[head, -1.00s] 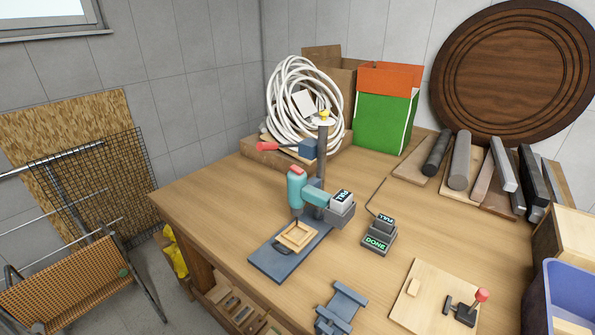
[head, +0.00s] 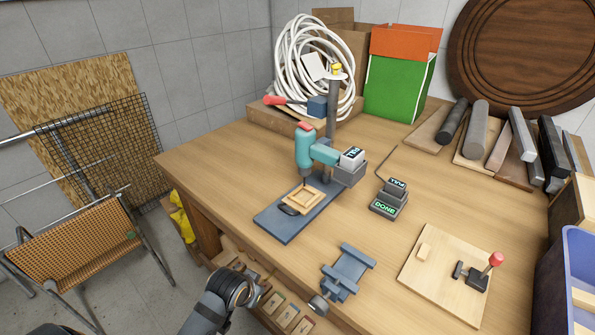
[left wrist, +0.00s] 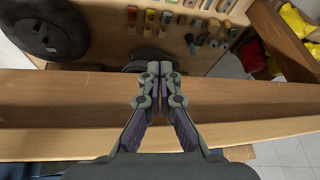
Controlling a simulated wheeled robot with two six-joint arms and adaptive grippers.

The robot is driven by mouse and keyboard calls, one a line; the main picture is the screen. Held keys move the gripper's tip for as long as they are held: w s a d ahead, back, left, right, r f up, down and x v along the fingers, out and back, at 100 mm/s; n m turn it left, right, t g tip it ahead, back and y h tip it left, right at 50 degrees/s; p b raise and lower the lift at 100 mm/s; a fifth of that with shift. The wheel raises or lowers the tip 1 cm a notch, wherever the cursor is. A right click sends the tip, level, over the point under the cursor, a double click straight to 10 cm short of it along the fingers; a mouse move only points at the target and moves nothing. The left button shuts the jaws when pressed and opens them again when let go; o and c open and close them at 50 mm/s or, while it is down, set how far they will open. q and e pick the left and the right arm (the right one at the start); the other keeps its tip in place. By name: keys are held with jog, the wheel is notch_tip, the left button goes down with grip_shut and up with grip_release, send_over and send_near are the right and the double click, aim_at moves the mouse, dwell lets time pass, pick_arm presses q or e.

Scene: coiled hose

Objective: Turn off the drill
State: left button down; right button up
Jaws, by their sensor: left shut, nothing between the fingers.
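The teal drill (head: 303,148) with a red top stands upright on a post in the head view, over a small wooden frame (head: 288,203) on a blue-grey base plate (head: 276,225). My left arm comes in at the bottom of the head view, in front of the bench and well apart from the drill. In the left wrist view my left gripper (left wrist: 156,70) is shut and empty by the bench's front edge.
A box marked DONE (head: 384,207) sits right of the drill. A vise-like clamp (head: 347,272) and a board with a red-knobbed toggle clamp (head: 430,268) are nearer. A coiled white hose (head: 290,55) lies behind. A shelf of tools (left wrist: 197,35) lies under the bench.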

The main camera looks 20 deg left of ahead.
pick_arm(q)
jog(key=w+r+m+t+h, duration=0.1)
jog(key=w+r+t, duration=0.2)
jog(key=w+r, duration=0.7)
jog(key=w+r+m+t+h, duration=0.25)
jog(key=w+r, duration=0.35)
jog(key=r, duration=0.8)
jog(key=w+r+t, duration=0.2)
jog(key=r, duration=0.8)
jog(key=w+a+r+t+h, duration=0.1)
jog(key=r+t, duration=0.1)
jog(key=r, duration=0.9)
jog(key=shift+w+a+m, duration=0.15)
jog(key=shift+w+m, duration=0.25)
jog(key=shift+m, duration=0.05)
jog(key=shift+w, duration=0.1)
